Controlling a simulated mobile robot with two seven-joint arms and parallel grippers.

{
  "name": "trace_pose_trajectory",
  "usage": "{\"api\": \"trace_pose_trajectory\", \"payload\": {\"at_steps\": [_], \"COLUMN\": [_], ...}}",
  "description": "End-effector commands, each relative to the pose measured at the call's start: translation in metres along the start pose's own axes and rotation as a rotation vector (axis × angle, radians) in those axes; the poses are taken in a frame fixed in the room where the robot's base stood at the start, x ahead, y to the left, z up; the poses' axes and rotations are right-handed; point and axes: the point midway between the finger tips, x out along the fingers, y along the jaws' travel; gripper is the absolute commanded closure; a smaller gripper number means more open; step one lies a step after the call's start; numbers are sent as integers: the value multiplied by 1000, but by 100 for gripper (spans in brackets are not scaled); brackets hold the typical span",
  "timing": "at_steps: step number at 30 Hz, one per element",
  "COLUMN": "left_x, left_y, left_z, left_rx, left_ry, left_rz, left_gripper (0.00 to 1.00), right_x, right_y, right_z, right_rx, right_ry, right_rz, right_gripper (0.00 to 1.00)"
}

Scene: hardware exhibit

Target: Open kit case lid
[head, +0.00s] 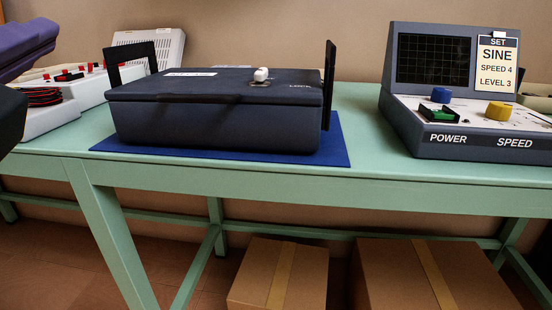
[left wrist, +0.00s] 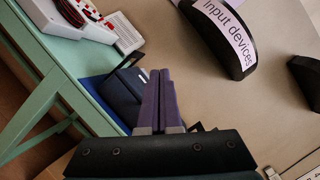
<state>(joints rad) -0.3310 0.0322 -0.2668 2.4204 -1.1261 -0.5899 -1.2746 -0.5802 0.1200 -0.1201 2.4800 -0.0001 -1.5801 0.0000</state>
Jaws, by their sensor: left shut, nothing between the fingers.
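The dark kit case (head: 215,128) sits with its lid (head: 200,84) closed on a blue mat (head: 340,150). A small white knob (head: 261,74) is on top of the lid, near lettering that seems to read LOCK. A black frame (head: 130,58) stands upright at its left and a black upright piece (head: 328,85) at its right. My left gripper (head: 52,32) is at the upper left of the head view, apart from the case. Its purple fingers are together and empty in the left wrist view (left wrist: 160,75), where the case (left wrist: 122,98) is partly hidden behind them. My right gripper is not in view.
The green table (head: 400,172) carries a grey console (head: 465,130) with knobs on the right. A white device (head: 65,95) with red parts and cables stands left of the case. Cardboard boxes (head: 275,275) stand on the floor below. The wall rises close behind the table.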

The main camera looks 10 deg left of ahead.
Motion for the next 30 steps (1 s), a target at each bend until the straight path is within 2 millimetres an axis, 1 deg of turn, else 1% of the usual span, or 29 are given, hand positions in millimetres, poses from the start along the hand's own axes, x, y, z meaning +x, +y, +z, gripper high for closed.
{"api": "trace_pose_trajectory", "payload": {"at_steps": [1, 2, 3, 5, 6, 8, 9, 11, 12, 15, 18, 22, 24, 26, 30], "left_x": [-7, -10, -12, -17, -20, -26, -30, -36, -40, -50, -58, -64, -65, -64, -52], "left_y": [29, 34, 40, 50, 57, 67, 74, 84, 91, 106, 116, 121, 120, 118, 107], "left_z": [-24, -30, -39, -52, -62, -76, -86, -101, -111, -134, -151, -164, -166, -167, -164], "left_rx": [54, 91, 141, 215, 266, 341, 392, 470, 521, 640, 738, 819, 841, 851, 853], "left_ry": [-9, -16, -26, -41, -52, -69, -81, -100, -114, -146, -176, -201, -208, -212, -214], "left_rz": [-36, -59, -89, -134, -163, -206, -234, -276, -303, -364, -411, -450, -460, -464, -465], "left_gripper": [100, 100, 100, 100, 100, 100, 100, 100, 100, 100, 100, 100, 100, 100, 100], "right_x": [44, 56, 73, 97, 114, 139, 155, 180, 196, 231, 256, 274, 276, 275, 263], "right_y": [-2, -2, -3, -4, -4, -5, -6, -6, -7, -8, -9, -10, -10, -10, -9], "right_z": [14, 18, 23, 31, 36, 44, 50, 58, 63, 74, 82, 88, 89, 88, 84], "right_rx": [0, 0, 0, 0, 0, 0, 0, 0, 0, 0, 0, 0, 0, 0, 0], "right_ry": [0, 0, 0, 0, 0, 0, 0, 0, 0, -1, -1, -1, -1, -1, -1], "right_rz": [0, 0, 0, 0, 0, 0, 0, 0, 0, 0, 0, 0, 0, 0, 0], "right_gripper": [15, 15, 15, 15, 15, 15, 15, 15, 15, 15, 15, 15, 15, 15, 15]}}
